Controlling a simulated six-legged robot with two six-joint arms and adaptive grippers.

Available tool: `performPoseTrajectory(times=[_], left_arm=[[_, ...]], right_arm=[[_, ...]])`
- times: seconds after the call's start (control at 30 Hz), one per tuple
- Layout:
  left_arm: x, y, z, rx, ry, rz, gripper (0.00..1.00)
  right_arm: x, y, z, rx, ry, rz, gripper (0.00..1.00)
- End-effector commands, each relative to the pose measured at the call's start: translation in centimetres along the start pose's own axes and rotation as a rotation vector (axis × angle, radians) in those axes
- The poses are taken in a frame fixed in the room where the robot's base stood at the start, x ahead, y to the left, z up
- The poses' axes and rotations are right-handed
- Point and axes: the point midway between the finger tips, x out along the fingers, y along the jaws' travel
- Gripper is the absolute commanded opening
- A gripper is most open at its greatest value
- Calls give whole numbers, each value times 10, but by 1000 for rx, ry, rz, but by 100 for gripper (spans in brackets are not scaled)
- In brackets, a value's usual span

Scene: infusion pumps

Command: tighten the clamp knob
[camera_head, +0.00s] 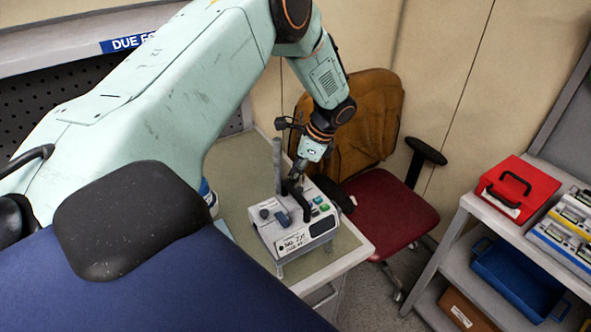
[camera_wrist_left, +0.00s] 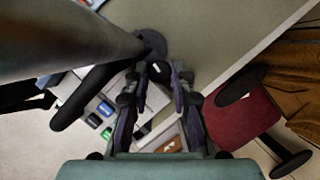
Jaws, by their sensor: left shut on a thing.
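A white infusion pump (camera_head: 296,228) with a handwritten label, coloured buttons and a small dark screen sits on a small stand on the table. A grey pole (camera_head: 277,166) rises behind it; it also shows large at the left of the left wrist view (camera_wrist_left: 65,38). My left gripper (camera_head: 297,180) points down at the back of the pump beside the pole. In the left wrist view its two fingers are closed on a small black part, seemingly the clamp knob (camera_wrist_left: 158,70). The fingers hide much of the knob. My right gripper is in neither view.
The table (camera_head: 240,170) has a clear green top left of the pump. A red chair (camera_head: 390,212) with a brown jacket (camera_head: 365,125) on it stands close behind. At right, a shelf carries a red case (camera_head: 517,188) and a blue bin (camera_head: 517,283).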

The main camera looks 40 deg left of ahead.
Motion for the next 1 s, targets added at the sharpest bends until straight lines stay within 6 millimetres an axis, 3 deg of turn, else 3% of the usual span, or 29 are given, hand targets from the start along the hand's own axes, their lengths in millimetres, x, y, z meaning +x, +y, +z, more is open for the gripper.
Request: performPoseTrajectory(times=[0.4,0.97,1.0], left_arm=[[-1,1,0,173,1,-75,0],[-1,1,0,198,1,-86,0],[-1,1,0,198,1,-86,25]], right_arm=[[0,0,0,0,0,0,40],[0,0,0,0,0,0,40],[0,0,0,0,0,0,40]])
